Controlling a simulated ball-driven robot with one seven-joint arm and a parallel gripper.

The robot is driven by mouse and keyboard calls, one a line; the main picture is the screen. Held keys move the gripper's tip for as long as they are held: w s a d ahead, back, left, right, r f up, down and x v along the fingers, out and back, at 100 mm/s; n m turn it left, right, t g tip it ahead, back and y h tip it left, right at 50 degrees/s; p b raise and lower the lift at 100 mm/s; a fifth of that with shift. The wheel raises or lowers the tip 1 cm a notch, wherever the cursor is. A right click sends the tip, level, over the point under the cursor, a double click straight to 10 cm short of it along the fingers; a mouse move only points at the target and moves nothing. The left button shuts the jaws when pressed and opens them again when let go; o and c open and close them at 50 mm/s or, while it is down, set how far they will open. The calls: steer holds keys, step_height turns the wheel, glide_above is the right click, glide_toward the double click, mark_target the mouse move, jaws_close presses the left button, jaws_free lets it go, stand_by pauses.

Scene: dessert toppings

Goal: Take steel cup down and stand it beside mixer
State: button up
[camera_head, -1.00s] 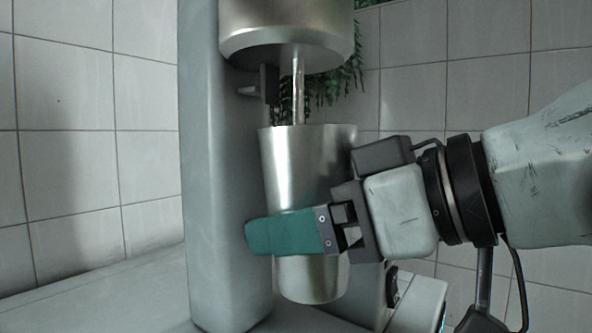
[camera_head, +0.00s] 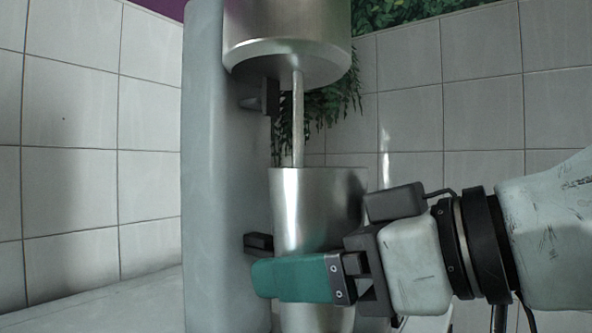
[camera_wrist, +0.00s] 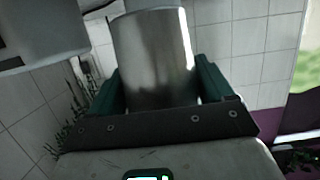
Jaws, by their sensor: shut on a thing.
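The steel cup (camera_head: 300,222) is upright below the head of the mixer (camera_head: 290,35), in front of and beside its grey column. The mixer's thin shaft (camera_head: 297,120) comes down to the cup's rim; whether its tip is inside the cup is hidden. My gripper (camera_head: 310,278) is shut on the cup's lower part, its green finger pads on either side. The cup also shows in the wrist view (camera_wrist: 155,55) between both pads. The cup's bottom is cut off or hidden in the head view.
A dark bracket (camera_head: 270,97) juts from the column above the cup, and a lower dark support (camera_head: 258,243) sits beside it. Green leaves (camera_head: 335,100) hang behind the mixer. The pale counter (camera_head: 110,303) to the left is clear.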

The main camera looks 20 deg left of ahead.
mark_target(352, 318)
steer(key=shift+d+f+b, duration=0.2)
steer(key=shift+f+b, duration=1.25)
steer(key=shift+f, duration=1)
steer(key=s+d+p, duration=0.2)
steer(key=s+d, duration=0.2)
steer(key=d, duration=0.7)
steer(key=shift+s+d+r, duration=0.2)
steer(key=shift+d+r, duration=0.1)
steer(key=shift+d, duration=0.1)
